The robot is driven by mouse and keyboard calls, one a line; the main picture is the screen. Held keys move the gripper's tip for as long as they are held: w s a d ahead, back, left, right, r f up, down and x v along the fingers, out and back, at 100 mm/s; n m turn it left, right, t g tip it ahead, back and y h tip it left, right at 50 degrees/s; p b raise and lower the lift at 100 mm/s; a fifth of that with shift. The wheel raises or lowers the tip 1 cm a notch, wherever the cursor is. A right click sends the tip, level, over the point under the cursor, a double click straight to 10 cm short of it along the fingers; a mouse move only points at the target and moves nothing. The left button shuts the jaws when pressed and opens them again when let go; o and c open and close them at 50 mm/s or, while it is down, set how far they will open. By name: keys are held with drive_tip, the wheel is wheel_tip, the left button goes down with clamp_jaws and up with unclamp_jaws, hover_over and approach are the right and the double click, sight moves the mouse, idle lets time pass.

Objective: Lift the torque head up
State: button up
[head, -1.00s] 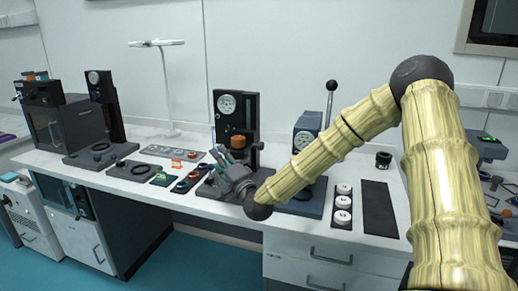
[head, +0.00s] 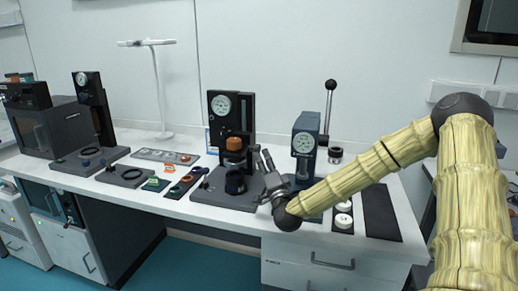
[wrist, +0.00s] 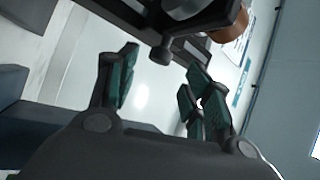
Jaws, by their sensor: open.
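The torque head appears to be the dark block with a white round dial (head: 221,104) on the black upright stand at mid-table. An orange-brown cylinder (head: 234,143) sits below the dial, above a dark cup (head: 235,182) on the stand's base. My gripper (head: 265,158) is open and empty, just right of the stand, fingers pointing up. In the wrist view, a dark part with a rounded knob (wrist: 160,52) lies beyond and between my open fingers (wrist: 164,66). The orange-brown cylinder (wrist: 229,24) shows at the top. Whether the fingers touch anything cannot be told.
A blue press with a dial (head: 303,143) and a ball-topped lever (head: 330,86) stands close to my gripper's right. A similar black stand (head: 93,110) is at the left. Trays with small rings (head: 186,182) lie between them. A dark mat (head: 381,212) lies right.

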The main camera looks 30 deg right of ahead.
sight(259, 151)
drive_tip(key=x, duration=0.7)
drive_tip(key=shift+w+d+r+p, duration=0.1)
drive_tip(key=shift+w+p, duration=0.15)
drive_tip(key=shift+p, duration=0.15)
clamp_jaws()
